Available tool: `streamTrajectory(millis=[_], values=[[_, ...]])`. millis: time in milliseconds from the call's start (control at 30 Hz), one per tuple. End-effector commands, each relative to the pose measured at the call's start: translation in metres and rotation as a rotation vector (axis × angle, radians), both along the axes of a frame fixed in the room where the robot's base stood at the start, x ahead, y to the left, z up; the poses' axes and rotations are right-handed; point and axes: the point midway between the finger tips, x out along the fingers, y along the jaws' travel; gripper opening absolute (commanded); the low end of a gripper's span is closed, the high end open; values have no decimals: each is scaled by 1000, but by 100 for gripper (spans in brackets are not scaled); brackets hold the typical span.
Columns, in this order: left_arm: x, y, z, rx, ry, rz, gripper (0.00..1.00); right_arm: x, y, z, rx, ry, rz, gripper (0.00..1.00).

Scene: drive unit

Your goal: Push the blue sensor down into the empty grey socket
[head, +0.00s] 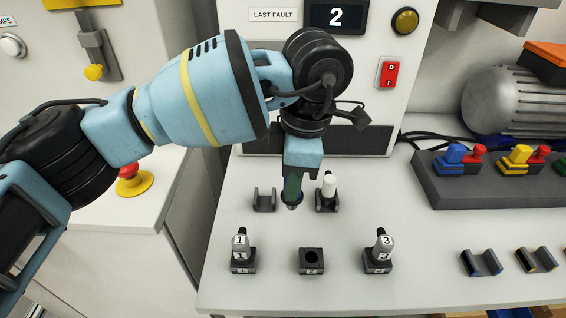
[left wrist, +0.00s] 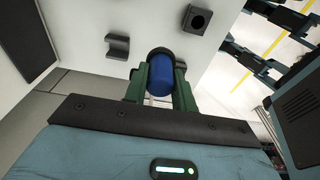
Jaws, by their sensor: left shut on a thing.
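My left gripper (head: 292,192) is shut on the blue sensor (left wrist: 172,72), whose blue rounded end shows between the green fingers in the left wrist view. In the head view the fingers hide most of the sensor, and a small dark tip shows below them. The empty grey socket (head: 311,261), marked 2, sits on the white bench in front of the gripper and slightly right. The sensor is above the bench and apart from this socket. A square socket with a dark hole (left wrist: 198,19) shows at the top of the left wrist view. My right gripper is not in view.
Silver sensors stand in socket 1 (head: 241,252) and socket 3 (head: 379,252), either side of the empty one. An empty cradle (head: 264,200) and a cradle with a white-topped sensor (head: 328,190) stand near the gripper. A connector block (head: 440,190) is at right.

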Motion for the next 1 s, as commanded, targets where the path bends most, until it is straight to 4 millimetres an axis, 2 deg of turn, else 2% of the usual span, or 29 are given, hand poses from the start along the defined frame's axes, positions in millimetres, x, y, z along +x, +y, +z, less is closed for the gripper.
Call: streamTrajectory(millis=[600, 1000], values=[[-53, -33, 2, 0, -2, -2, 0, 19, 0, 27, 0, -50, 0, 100], [-59, -37, 0, 0, 0, -1, 0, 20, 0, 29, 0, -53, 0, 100]])
